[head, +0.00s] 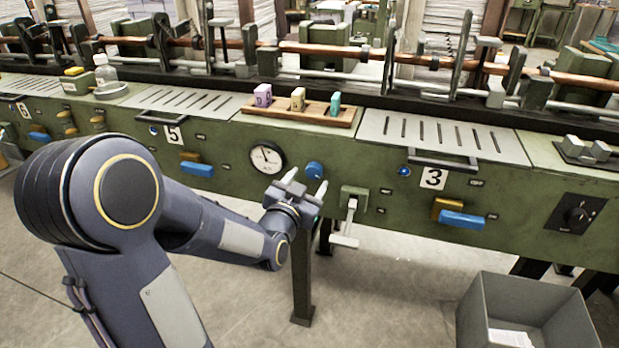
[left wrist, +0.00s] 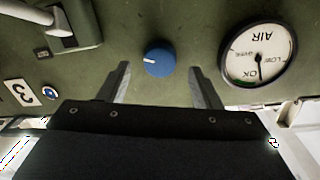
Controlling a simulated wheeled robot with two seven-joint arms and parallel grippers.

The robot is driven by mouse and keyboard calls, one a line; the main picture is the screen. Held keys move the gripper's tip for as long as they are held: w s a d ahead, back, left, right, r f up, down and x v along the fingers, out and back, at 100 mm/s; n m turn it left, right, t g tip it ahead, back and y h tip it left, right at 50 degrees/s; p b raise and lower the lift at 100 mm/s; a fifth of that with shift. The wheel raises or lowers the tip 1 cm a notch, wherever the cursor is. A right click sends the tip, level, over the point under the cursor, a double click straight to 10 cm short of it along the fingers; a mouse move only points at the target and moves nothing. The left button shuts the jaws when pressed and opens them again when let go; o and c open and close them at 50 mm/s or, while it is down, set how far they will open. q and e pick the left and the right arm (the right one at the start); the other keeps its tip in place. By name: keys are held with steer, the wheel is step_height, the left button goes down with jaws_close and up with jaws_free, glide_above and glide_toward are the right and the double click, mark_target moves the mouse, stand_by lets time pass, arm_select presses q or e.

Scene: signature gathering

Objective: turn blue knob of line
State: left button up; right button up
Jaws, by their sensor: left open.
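The round blue knob (head: 314,170) is on the green front panel of the line, just right of the air gauge (head: 267,157). In the left wrist view the knob (left wrist: 158,58) shows a short white mark on its left side. My left gripper (head: 306,186) is open in front of the knob. In the left wrist view its fingers (left wrist: 163,82) stand apart, one on each side below the knob, with visible space between. My right gripper is not in view.
Blue (head: 463,220) and yellow handles project from the panel. A wooden rack (head: 300,110) with coloured blocks stands above. A grey bin (head: 525,310) is on the floor at right.

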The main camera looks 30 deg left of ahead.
arm_select(q)
steer(key=s, duration=0.3)
steer(key=s+d, duration=0.1)
steer(key=s, duration=0.1)
steer(key=shift+s+r, duration=0.1)
steer(key=shift+s, duration=0.15)
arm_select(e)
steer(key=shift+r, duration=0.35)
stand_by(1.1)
